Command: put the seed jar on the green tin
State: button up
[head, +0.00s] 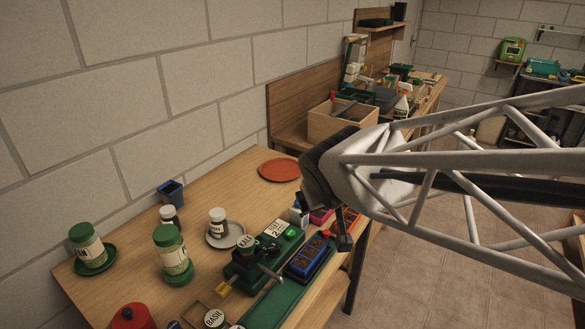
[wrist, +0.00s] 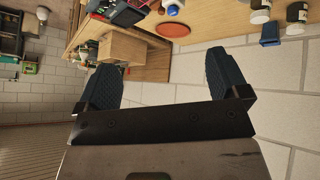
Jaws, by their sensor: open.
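Several jars stand on the wooden bench in the head view, and I cannot tell for sure which is the seed jar. A jar with a green lid and pale label (head: 88,246) stands on a green saucer at the left. Another green-lidded jar (head: 169,243) stands right of it, its lower part green. My gripper (wrist: 168,75) is open and empty, raised right of the jars.
A terracotta plate (head: 279,170) lies at the back of the bench (head: 235,187). A blue cup (head: 171,191) stands by the wall. A green rack and a blue tray (head: 308,256) line the front edge. A red-lidded pot (head: 132,317) is at the lower left. A wooden crate (head: 343,119) stands beyond.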

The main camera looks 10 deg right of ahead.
jog(key=s+d+f+m+g+y, duration=0.1)
jog(key=s+g, duration=0.3)
jog(key=s, duration=1)
jog(key=shift+s+d+f+m+g, duration=0.2)
jog(key=shift+s+d+m+g, duration=0.15)
jog(key=shift+m, duration=0.25)
